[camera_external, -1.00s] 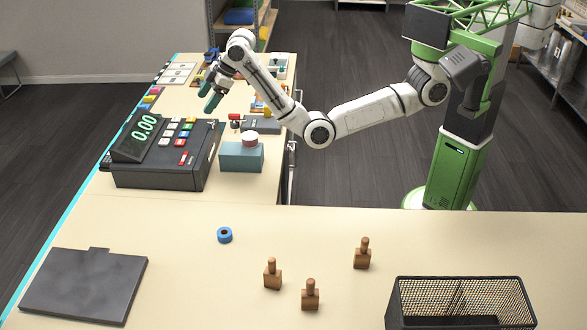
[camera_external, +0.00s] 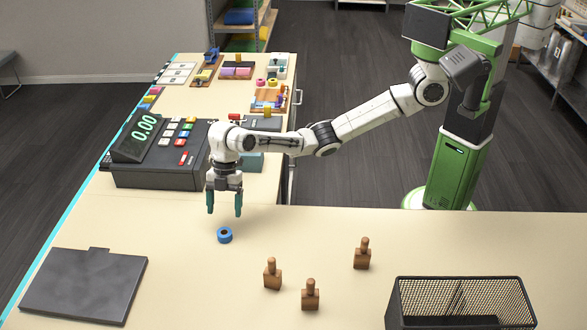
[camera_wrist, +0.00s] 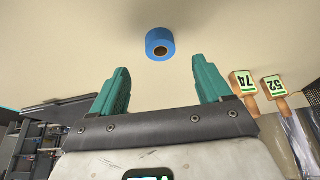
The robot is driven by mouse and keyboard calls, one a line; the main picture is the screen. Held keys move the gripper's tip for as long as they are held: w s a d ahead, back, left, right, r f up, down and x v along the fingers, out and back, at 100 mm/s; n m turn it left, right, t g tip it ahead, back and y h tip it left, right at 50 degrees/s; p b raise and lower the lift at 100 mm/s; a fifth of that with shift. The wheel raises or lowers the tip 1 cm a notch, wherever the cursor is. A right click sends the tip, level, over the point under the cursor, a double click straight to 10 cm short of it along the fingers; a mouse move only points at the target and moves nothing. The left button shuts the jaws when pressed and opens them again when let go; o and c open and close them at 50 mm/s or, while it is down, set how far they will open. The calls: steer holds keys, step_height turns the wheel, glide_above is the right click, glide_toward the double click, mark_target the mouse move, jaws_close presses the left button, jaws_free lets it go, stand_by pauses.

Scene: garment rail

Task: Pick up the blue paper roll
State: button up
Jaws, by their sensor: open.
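The blue paper roll (camera_external: 225,235) lies on the bare tabletop in the external view, a small ring with a dark core. It also shows in the wrist view (camera_wrist: 160,42), beyond the fingertips and roughly centred between them. My gripper (camera_external: 225,212) points down above and just behind the roll, with its two green fingers apart and nothing between them. The fingers also show apart in the wrist view (camera_wrist: 163,75). The roll is not touched by either finger.
Several wooden stamps (camera_external: 272,274) stand to the right of the roll. A wire basket (camera_external: 460,290) is at the lower right, a dark flat board (camera_external: 85,286) at the lower left. The cash register (camera_external: 160,165) stands behind my gripper. The tabletop around the roll is clear.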

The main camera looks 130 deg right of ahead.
mark_target(224, 232)
steer(key=p+x, duration=0.1)
steer(key=x, duration=0.6)
steer(key=shift+f, duration=0.15)
steer(key=c, duration=1.1)
